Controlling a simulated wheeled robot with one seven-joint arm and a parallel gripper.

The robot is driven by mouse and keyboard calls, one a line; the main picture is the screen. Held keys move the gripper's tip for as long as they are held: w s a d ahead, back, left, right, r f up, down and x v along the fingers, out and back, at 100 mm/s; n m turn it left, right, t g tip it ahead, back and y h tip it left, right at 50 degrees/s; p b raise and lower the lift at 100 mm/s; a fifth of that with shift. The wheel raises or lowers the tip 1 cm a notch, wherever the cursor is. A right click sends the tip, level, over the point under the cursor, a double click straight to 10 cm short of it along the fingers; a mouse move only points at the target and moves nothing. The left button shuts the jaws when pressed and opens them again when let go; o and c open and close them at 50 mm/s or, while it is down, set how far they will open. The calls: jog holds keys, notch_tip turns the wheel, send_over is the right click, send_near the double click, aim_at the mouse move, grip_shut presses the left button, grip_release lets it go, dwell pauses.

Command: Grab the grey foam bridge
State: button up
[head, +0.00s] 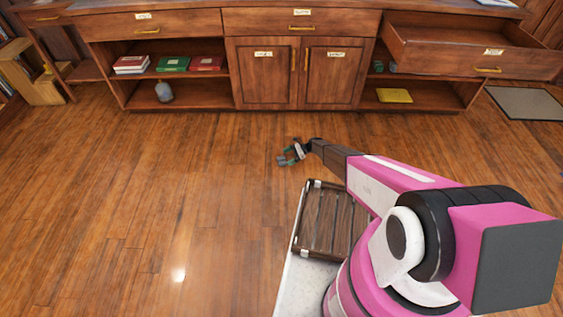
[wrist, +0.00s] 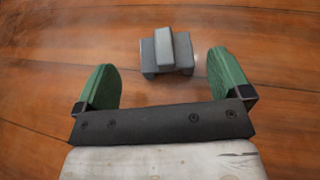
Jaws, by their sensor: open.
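The grey foam bridge (wrist: 167,54) rests on brown wood in the wrist view, a blocky piece with a raised bar across its middle. It lies ahead of my gripper (wrist: 162,72), between the lines of the two green fingers and a little beyond their tips. The fingers are spread apart with nothing between them. In the head view my gripper (head: 291,156) reaches out over the wooden floor; I cannot clearly tell the bridge from the fingers there.
A wooden cabinet (head: 264,84) stands at the back, with its right drawer (head: 470,58) pulled out. A slatted tray (head: 328,222) is beside my arm. The left floor is clear.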

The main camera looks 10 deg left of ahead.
aim_at(282, 158)
jog(key=shift+w+x, duration=0.2)
jog(key=shift+x, duration=2.15)
jog(key=shift+a+r, duration=0.15)
jog(key=shift+a, duration=0.05)
jog(key=c, duration=1)
jog(key=shift+r, duration=0.1)
